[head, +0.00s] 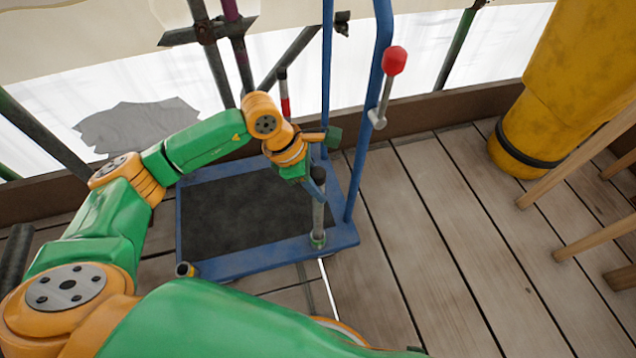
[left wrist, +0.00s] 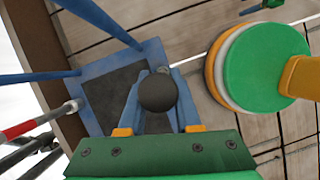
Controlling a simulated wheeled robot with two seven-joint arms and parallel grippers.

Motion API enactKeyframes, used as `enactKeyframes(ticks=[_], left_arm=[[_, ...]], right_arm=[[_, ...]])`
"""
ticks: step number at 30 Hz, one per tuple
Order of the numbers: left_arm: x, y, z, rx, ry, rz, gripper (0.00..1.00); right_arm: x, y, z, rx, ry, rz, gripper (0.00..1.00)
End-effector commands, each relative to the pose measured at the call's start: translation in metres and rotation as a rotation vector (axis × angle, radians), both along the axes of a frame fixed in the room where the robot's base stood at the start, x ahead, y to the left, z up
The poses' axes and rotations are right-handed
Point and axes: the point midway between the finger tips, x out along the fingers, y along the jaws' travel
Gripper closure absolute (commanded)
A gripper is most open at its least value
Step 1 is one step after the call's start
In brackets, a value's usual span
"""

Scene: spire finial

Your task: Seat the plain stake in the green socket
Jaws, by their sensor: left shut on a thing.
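The plain stake (head: 318,215) is grey with a dark round top and stands about upright at the cart's near right corner. My left gripper (head: 316,186) is shut on it just below the top. In the left wrist view the dark ball top (left wrist: 157,93) sits between the fingers (left wrist: 158,112) and hides the shaft below. The green socket (head: 317,241) is at the stake's lower end, on the blue cart's frame. The lower end meets the socket in the picture; I cannot tell how deep it is. My right gripper is not in view.
The blue cart (head: 190,228) has a black deck and upright blue rails. A red-topped stake (head: 394,60) stands by the right rail. A red-banded stake (head: 285,98) stands behind my wrist. A yellow column (head: 570,80) stands right.

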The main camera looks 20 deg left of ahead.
Motion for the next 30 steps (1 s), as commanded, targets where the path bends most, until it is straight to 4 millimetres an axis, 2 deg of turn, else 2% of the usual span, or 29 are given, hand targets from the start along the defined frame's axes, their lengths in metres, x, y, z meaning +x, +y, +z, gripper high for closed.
enactKeyframes(ticks=[23, 24, 27, 30], left_arm=[[0.000, 0.000, -0.021, 0.000, -0.001, 0.000, 1.00], [0.000, 0.000, -0.019, 0.000, -0.001, 0.000, 0.57], [0.000, 0.000, -0.019, 0.000, 0.000, 0.000, 0.33], [0.000, 0.000, -0.019, 0.000, 0.000, 0.000, 0.33]], right_arm=[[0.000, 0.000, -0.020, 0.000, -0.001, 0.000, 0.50], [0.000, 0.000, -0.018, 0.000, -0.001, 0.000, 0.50], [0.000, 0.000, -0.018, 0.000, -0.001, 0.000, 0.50], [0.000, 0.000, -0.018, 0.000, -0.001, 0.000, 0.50]])
